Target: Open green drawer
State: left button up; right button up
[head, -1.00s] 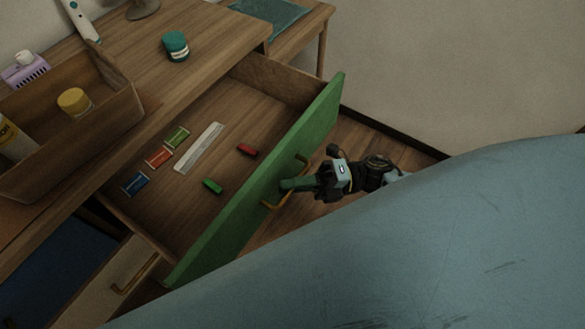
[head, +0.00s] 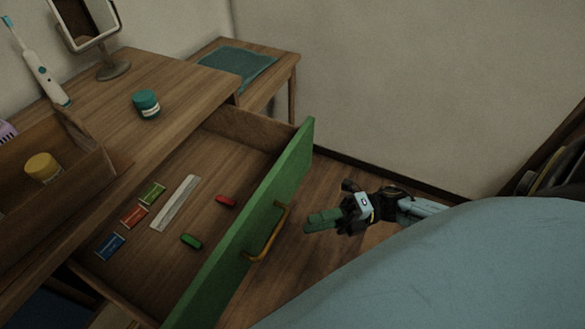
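The green drawer (head: 225,262) is pulled well out of the wooden desk, with its inside in plain sight. Its brass handle (head: 270,235) is on the green front. My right gripper (head: 308,222) is to the right of the handle and apart from it, with nothing in it. Its green fingers look close together, but I cannot tell if they are shut. My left gripper is not in view.
The drawer holds a white ruler (head: 175,203), a red block (head: 226,200), a green block (head: 191,241) and several small packets (head: 133,216). A teal jar (head: 146,104) and a wooden box (head: 88,178) stand on the desk. Floor is free right of the drawer.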

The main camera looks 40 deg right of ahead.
jog(key=shift+v, duration=1.8)
